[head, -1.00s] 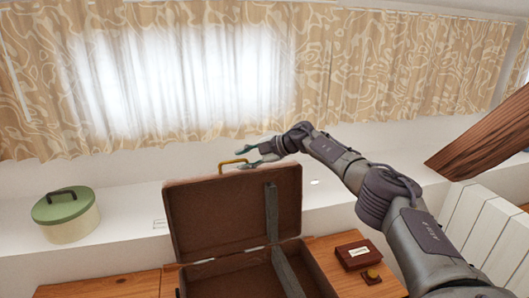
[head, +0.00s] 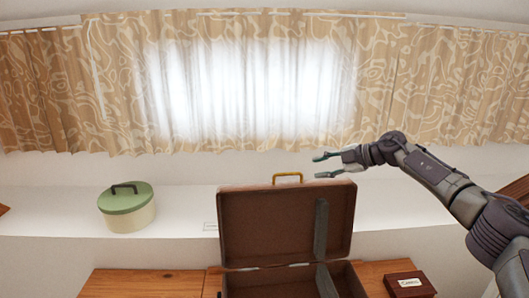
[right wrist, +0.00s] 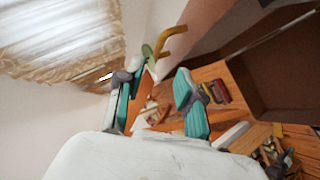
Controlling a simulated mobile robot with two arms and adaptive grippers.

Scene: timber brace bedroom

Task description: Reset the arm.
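My right gripper (head: 318,166) is open and empty in the head view, its fingertips spread apart. It is just right of and slightly above the yellow handle (head: 288,176) of an open brown suitcase (head: 284,226). In the right wrist view the two teal-padded fingers (right wrist: 158,95) are apart with nothing between them. The yellow handle (right wrist: 172,40) shows beyond the fingertips there, apart from them. My left gripper is not in view.
The suitcase lid stands upright on a wooden surface (head: 140,284). A green-lidded round box (head: 128,208) sits on the white ledge (head: 60,208) at left. A small dark red box (head: 409,285) lies right of the suitcase. Patterned curtains (head: 420,75) hang behind.

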